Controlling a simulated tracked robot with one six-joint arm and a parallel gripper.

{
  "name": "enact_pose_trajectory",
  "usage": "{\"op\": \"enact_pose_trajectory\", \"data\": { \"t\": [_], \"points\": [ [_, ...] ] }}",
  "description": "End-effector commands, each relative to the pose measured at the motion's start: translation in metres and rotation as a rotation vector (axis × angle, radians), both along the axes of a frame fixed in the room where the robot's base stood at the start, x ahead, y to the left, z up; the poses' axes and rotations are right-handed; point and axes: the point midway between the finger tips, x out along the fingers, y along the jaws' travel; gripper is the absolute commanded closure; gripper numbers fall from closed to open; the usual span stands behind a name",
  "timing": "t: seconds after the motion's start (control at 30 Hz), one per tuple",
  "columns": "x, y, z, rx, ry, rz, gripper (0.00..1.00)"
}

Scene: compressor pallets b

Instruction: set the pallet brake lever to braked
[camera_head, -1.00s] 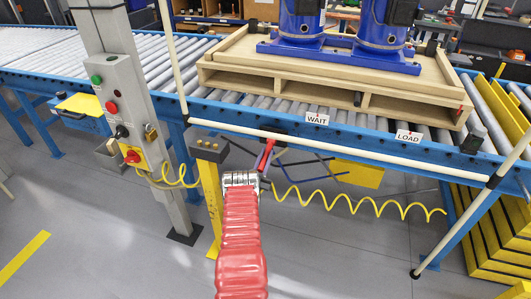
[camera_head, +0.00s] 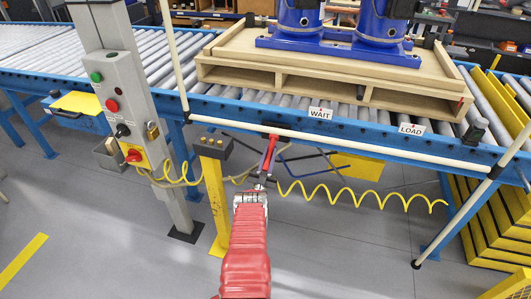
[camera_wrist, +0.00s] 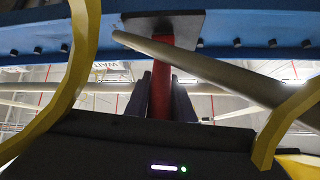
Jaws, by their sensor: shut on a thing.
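The red brake lever (camera_head: 269,152) hangs below the front of the blue conveyor rail, under the "WAIT" label (camera_head: 320,114) and a little to its left. My gripper (camera_head: 261,181) is at the lever's lower end. In the wrist view the red lever (camera_wrist: 161,84) runs up between my two dark fingers (camera_wrist: 162,100), and they are shut on it. Its upper end meets a dark plate on the blue beam. The lever's lowest part is hidden by my gripper. No mark showing the braked position can be made out.
A pale rail (camera_head: 340,144) crosses in front of the conveyor and close to the lever in the wrist view. A yellow coiled hose (camera_head: 350,191) hangs to the right. A yellow post (camera_head: 216,190) and control column (camera_head: 128,120) stand left. The wooden pallet (camera_head: 330,75) carries blue compressors.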

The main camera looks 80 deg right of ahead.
Motion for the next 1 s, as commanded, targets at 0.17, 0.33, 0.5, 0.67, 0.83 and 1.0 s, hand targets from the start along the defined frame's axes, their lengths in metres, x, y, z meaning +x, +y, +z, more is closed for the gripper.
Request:
{"op": "enact_pose_trajectory", "data": {
  "t": [0.17, 0.33, 0.5, 0.67, 0.83, 1.0],
  "points": [
    [0.001, 0.0, -0.004, 0.005, -0.002, 0.002, 1.0],
    [0.005, 0.001, -0.004, 0.006, -0.003, 0.006, 1.0],
    [0.007, 0.001, -0.004, 0.007, -0.004, 0.008, 0.73],
    [0.01, 0.001, -0.003, 0.003, -0.003, 0.011, 0.62],
    [0.011, 0.001, -0.001, 0.001, -0.003, 0.014, 0.6],
    [0.012, 0.002, -0.002, 0.0, -0.003, 0.015, 0.6]
  ]
}}
